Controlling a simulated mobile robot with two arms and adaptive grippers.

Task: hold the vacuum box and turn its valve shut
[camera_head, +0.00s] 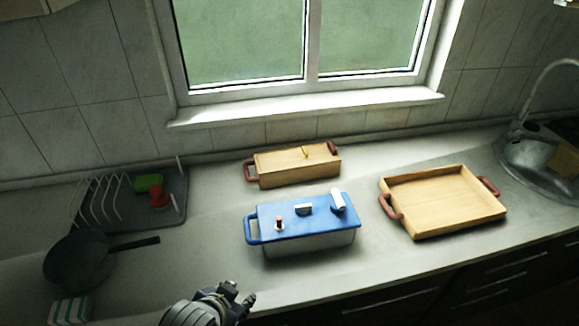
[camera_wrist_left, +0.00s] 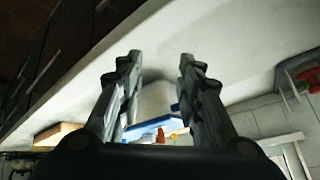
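The vacuum box has a blue lid (camera_head: 320,217) on a pale grey body (camera_head: 310,248) and stands upright on the counter. On the lid are a small red-and-white knob (camera_head: 279,223), a low grey part (camera_head: 303,209) in the middle and a raised white lever (camera_head: 338,201) at the right. A blue handle (camera_head: 251,226) loops out at the left end. My left gripper (camera_head: 243,298) is at the counter's front, in front of the box and apart from it. In the left wrist view its fingers (camera_wrist_left: 158,75) are spread with nothing between them; the blue lid (camera_wrist_left: 150,127) shows beyond. My right gripper is out of view.
A wooden box (camera_head: 297,170) stands behind the vacuum box. A wooden tray (camera_head: 443,203) with red handles is to the right. A black pan (camera_head: 78,262), a dish rack (camera_head: 172,190) and a striped sponge (camera_head: 70,310) are at left, the sink (camera_head: 540,160) far right.

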